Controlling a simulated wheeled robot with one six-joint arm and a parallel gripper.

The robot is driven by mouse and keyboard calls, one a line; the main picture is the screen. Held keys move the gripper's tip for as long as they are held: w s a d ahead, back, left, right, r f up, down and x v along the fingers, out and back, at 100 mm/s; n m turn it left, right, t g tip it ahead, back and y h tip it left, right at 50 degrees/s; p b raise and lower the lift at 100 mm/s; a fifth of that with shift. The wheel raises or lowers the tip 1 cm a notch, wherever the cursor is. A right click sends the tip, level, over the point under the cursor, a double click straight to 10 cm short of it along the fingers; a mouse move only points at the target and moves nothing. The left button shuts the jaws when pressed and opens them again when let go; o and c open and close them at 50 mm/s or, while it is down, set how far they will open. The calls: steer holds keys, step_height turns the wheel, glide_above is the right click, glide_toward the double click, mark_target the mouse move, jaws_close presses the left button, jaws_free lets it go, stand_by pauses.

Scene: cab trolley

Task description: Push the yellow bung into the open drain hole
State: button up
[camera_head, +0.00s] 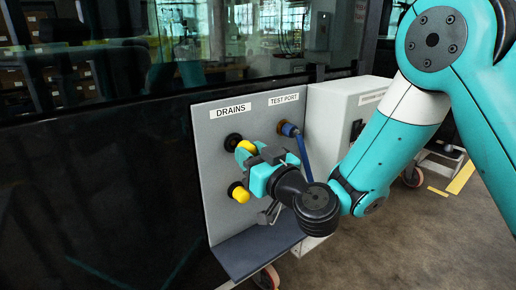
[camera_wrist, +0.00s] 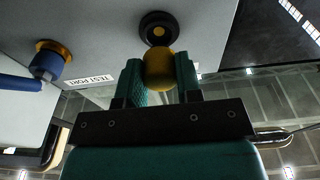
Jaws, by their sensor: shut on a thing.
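The open drain hole (camera_head: 233,141), a black ring, is in the upper part of the grey panel under the DRAINS label. It also shows at the top of the wrist view (camera_wrist: 158,22). My gripper (camera_head: 257,160) is shut on the yellow bung (camera_head: 246,146), just in front and to the right of this hole in the head view. In the wrist view the bung (camera_wrist: 159,70) sits between the two teal fingers, close to the ring; the exact gap cannot be told. The fingers partly hide the bung.
A second yellow bung (camera_head: 240,193) sits in the lower drain. The blue test port (camera_head: 289,130), with a blue lever hanging down, is right of the drains. A dark shelf (camera_head: 258,252) juts out below the panel (camera_head: 214,170).

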steer(key=shift+p+x, duration=0.7)
steer(key=shift+x, duration=0.1)
steer(key=shift+w+a, duration=0.1)
steer(key=shift+w, duration=0.05)
steer(key=shift+f, duration=0.1)
steer(key=shift+f, duration=0.2)
steer(key=shift+w+a+r+p, duration=0.1)
steer(key=shift+w+a+p, duration=0.15)
steer(key=shift+w+p, duration=0.15)
stand_by(1.8)
steer(key=o, duration=1)
steer(key=shift+c, duration=0.2)
